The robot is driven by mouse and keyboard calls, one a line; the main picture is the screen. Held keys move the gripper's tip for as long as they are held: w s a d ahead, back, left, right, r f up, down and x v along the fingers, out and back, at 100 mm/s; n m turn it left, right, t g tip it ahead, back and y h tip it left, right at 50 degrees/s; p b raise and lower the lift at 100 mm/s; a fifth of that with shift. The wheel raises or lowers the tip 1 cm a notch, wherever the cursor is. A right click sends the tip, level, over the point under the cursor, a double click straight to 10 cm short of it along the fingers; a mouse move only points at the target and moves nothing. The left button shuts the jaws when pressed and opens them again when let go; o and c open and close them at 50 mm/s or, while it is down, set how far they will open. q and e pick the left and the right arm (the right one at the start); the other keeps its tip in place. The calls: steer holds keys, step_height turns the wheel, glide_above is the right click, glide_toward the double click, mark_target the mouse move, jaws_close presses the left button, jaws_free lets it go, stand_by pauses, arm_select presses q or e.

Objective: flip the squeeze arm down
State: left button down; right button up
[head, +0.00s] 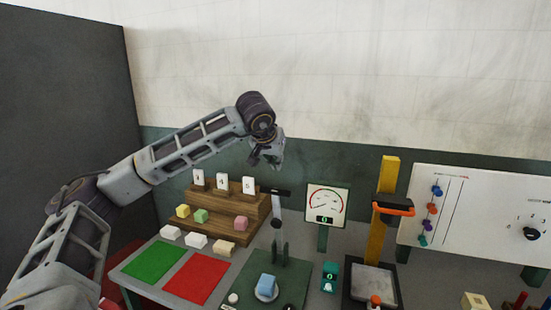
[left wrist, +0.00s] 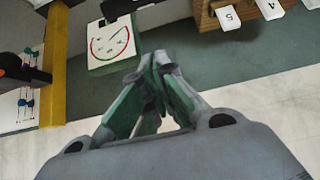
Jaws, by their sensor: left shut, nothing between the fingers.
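The squeeze arm (head: 278,216) stands upright in the head view, a grey bar with a black crosspiece on top, rising between green posts on a dark green base (head: 292,281). A blue foam block (head: 266,284) sits on a round pale plate in front of the posts. My left gripper (head: 267,161) is shut and empty, above and slightly left of the arm's top in the picture, apart from it. In the left wrist view its fingertips (left wrist: 155,60) meet. A dark piece (left wrist: 122,6) at the top edge there may be the arm's crosspiece. My right gripper is not in view.
A stepped wooden rack (head: 228,213) with numbered cards and foam blocks stands left of the press. A dial gauge (head: 326,204) and a yellow post (head: 386,180) with an orange-edged handle stand to the right. Green (head: 154,261) and red (head: 197,278) mats lie front left.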

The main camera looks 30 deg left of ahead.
arm_select(q)
steer(key=shift+w+a+f+p, duration=0.15)
steer(key=shift+f+p, duration=0.25)
steer(key=shift+f, duration=0.75)
steer(key=shift+w+f+p, duration=0.2)
steer(key=shift+f+p, duration=0.15)
steer(key=shift+f, duration=0.75)
steer(key=shift+w+a+f+p, duration=0.15)
steer(key=shift+f+p, duration=0.25)
steer(key=shift+f, duration=0.75)
steer(key=shift+d, duration=0.15)
